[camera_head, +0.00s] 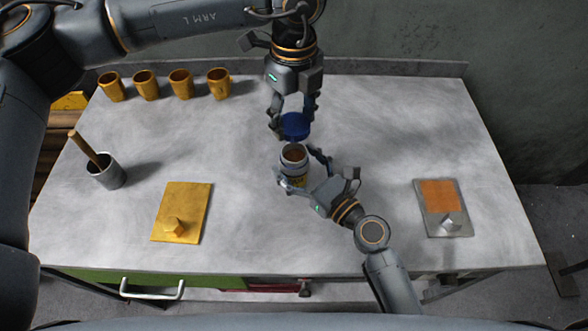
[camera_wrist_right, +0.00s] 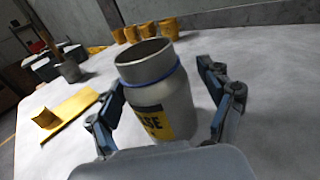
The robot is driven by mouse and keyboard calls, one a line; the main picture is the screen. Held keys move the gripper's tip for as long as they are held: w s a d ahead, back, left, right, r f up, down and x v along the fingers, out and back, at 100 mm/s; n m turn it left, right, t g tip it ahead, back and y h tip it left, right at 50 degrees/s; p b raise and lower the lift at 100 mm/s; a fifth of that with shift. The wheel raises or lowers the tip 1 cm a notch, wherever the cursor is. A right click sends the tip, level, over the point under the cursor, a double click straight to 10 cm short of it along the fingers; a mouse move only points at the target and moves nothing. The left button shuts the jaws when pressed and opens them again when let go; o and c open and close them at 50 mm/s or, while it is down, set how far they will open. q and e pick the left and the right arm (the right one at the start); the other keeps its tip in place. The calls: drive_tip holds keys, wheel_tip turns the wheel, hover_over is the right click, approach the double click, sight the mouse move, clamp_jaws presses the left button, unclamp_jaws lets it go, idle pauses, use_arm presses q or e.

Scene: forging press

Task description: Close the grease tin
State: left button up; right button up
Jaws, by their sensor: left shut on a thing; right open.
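The grease tin (camera_head: 294,157) stands upright and open-topped near the middle of the table. In the right wrist view the tin (camera_wrist_right: 157,90) is grey metal with a yellow label and a blue ring below its rim. The blue lid (camera_head: 295,126) is held by my left gripper (camera_head: 294,120), which is shut on it just behind and above the tin, apart from it. My right gripper (camera_head: 305,170) is open, with its fingers on either side of the tin. In the right wrist view its fingers (camera_wrist_right: 163,115) flank the tin with a gap visible on the right.
Several yellow cups (camera_head: 180,84) stand along the back left edge. A grey pot (camera_head: 106,171) with a wooden handle is at the left. A yellow plate (camera_head: 182,211) lies front left. A grey plate with an orange patch (camera_head: 440,195) lies at the right. The back right is clear.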

drive_tip(key=shift+w+a, duration=0.15)
drive_tip(key=shift+w, duration=0.05)
drive_tip(key=c, duration=1.6)
use_arm(q)
hover_over(295, 157)
drive_tip(key=shift+f, duration=2.5)
drive_tip(key=shift+f, duration=0.15)
drive_tip(key=shift+f, duration=0.75)
drive_tip(key=shift+f, duration=0.6)
use_arm(e)
clamp_jaws()
